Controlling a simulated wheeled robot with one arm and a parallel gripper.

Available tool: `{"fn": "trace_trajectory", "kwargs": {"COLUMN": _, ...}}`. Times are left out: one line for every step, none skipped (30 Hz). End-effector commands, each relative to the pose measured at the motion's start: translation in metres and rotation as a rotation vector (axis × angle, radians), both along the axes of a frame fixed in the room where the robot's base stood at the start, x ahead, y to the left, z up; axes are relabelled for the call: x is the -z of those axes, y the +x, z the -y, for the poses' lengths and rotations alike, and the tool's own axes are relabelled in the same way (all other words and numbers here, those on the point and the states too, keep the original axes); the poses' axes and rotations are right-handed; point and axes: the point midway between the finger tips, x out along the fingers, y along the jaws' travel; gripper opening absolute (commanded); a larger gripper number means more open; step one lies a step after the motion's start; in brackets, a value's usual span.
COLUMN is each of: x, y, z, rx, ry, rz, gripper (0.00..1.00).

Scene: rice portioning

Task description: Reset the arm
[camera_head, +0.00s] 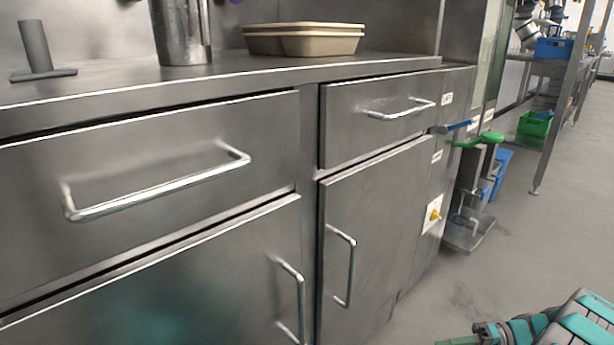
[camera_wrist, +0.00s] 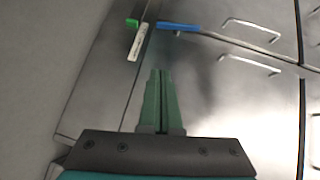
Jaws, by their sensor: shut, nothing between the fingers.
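My gripper shows in the wrist view (camera_wrist: 159,78), its two green fingers together with nothing between them. It points toward the steel cabinet front and appears apart from it. In the head view, teal and grey parts of my arm (camera_head: 572,325) show at the bottom right corner; whether the fingertips are in that view, I cannot tell.
A steel counter (camera_head: 200,75) with shut drawers and doors with bar handles (camera_head: 165,190) fills the left. On it stand stacked tan trays (camera_head: 303,42) and a metal container (camera_head: 181,35). A blue handle (camera_head: 457,126) sticks out at the counter's end. Open floor (camera_head: 545,225) lies right.

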Motion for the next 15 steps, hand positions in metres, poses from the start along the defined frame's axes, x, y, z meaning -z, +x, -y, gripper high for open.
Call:
{"fn": "trace_trajectory", "kwargs": {"x": -0.004, "y": 0.001, "z": -0.003, "rx": -0.008, "ry": -0.007, "rz": -0.004, "gripper": 0.00}}
{"fn": "trace_trajectory", "kwargs": {"x": -0.006, "y": 0.001, "z": -0.005, "rx": -0.012, "ry": -0.011, "rz": -0.007, "gripper": 0.00}}
{"fn": "trace_trajectory", "kwargs": {"x": -0.009, "y": 0.001, "z": -0.007, "rx": -0.017, "ry": -0.016, "rz": -0.012, "gripper": 0.00}}
{"fn": "trace_trajectory", "kwargs": {"x": -0.012, "y": 0.002, "z": -0.010, "rx": -0.023, "ry": -0.021, "rz": -0.016, "gripper": 0.00}}
{"fn": "trace_trajectory", "kwargs": {"x": -0.014, "y": 0.002, "z": -0.012, "rx": -0.028, "ry": -0.026, "rz": -0.021, "gripper": 0.00}}
{"fn": "trace_trajectory", "kwargs": {"x": -0.018, "y": 0.002, "z": -0.015, "rx": -0.035, "ry": -0.032, "rz": -0.028, "gripper": 0.00}}
{"fn": "trace_trajectory", "kwargs": {"x": -0.020, "y": 0.003, "z": -0.018, "rx": -0.041, "ry": -0.036, "rz": -0.034, "gripper": 0.00}}
{"fn": "trace_trajectory", "kwargs": {"x": -0.023, "y": 0.002, "z": -0.021, "rx": -0.045, "ry": -0.041, "rz": -0.039, "gripper": 0.00}}
{"fn": "trace_trajectory", "kwargs": {"x": -0.026, "y": 0.002, "z": -0.025, "rx": -0.053, "ry": -0.048, "rz": -0.048, "gripper": 0.00}}
{"fn": "trace_trajectory", "kwargs": {"x": -0.029, "y": 0.002, "z": -0.028, "rx": -0.060, "ry": -0.054, "rz": -0.055, "gripper": 0.00}}
{"fn": "trace_trajectory", "kwargs": {"x": -0.033, "y": 0.002, "z": -0.031, "rx": -0.067, "ry": -0.062, "rz": -0.061, "gripper": 0.00}}
{"fn": "trace_trajectory", "kwargs": {"x": -0.037, "y": 0.002, "z": -0.036, "rx": -0.076, "ry": -0.073, "rz": -0.069, "gripper": 0.00}}
{"fn": "trace_trajectory", "kwargs": {"x": -0.041, "y": 0.002, "z": -0.040, "rx": -0.082, "ry": -0.083, "rz": -0.075, "gripper": 0.00}}
{"fn": "trace_trajectory", "kwargs": {"x": -0.045, "y": 0.002, "z": -0.043, "rx": -0.089, "ry": -0.092, "rz": -0.083, "gripper": 0.00}}
{"fn": "trace_trajectory", "kwargs": {"x": -0.049, "y": 0.002, "z": -0.049, "rx": -0.100, "ry": -0.106, "rz": -0.093, "gripper": 0.00}}
